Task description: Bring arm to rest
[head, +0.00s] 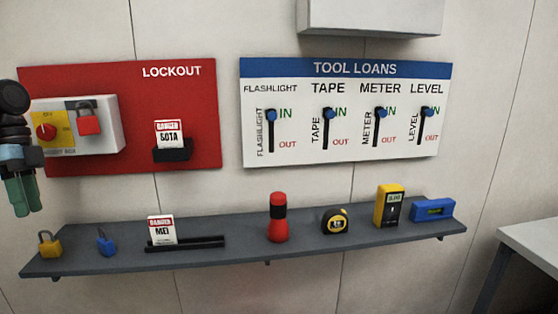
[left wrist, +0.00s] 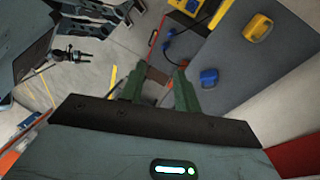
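My left gripper (head: 24,212) hangs at the far left of the head view, fingers pointing down, in front of the left end of the red lockout board (head: 190,100) and above the shelf's left end. In the left wrist view its two green fingers (left wrist: 158,88) stand apart with nothing between them, so it is open and empty. Part of the arm is cut off by the picture's left edge. My right gripper is not seen in either view.
Below is a grey shelf (head: 120,262) with a yellow padlock (head: 49,245), blue padlock (head: 105,241), danger tag (head: 161,229), flashlight (head: 278,218), tape (head: 335,220), meter (head: 389,206) and level (head: 432,209). A lockout box (head: 105,140) juts out beside my gripper.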

